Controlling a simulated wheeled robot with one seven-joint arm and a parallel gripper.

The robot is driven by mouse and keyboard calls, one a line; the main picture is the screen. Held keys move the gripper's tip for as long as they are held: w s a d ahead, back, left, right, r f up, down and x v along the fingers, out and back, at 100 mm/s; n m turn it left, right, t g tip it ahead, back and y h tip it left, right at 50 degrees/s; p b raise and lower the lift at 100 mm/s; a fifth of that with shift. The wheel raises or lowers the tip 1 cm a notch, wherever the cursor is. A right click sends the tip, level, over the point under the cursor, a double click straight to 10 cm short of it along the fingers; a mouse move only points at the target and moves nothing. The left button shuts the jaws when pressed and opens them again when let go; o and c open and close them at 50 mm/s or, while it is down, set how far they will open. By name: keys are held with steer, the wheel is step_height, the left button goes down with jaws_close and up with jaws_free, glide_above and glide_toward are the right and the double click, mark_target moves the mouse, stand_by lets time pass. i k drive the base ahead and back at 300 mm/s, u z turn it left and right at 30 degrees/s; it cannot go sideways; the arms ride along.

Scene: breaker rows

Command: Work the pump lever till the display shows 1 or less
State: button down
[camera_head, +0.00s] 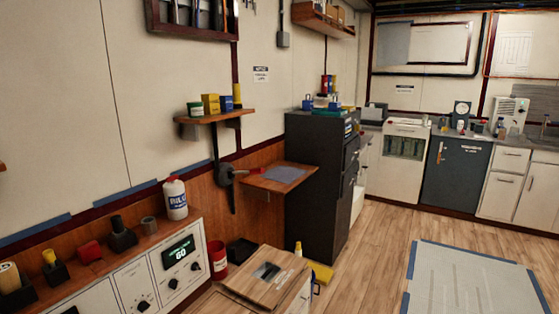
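A dark display (179,250) with glowing green characters is set in the white front panel at the lower left. The characters read like "60" or "GO"; they are too small to be sure. A dark round fitting (225,174) with a short arm pointing right is on the wall above the panel's right end. A dark upright bar runs above and below it. I cannot tell whether this is the pump lever, and no other clear lever shows. My gripper is not in view.
A white bottle (176,199) and several small items stand on the panel's wooden top. A red bin (217,259) and a low wooden-topped cabinet (262,281) stand to its right. A dark filing cabinet (315,190) is behind. Open wooden floor (375,245) lies right of centre.

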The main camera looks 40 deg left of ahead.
mark_target(254, 171)
steer(key=u, duration=0.1)
steer(key=i, duration=1.15)
steer(key=u, duration=0.55)
steer(key=i, duration=1.05)
steer(key=u, duration=1.4)
steer(key=i, duration=1)
steer(key=u, duration=0.55)
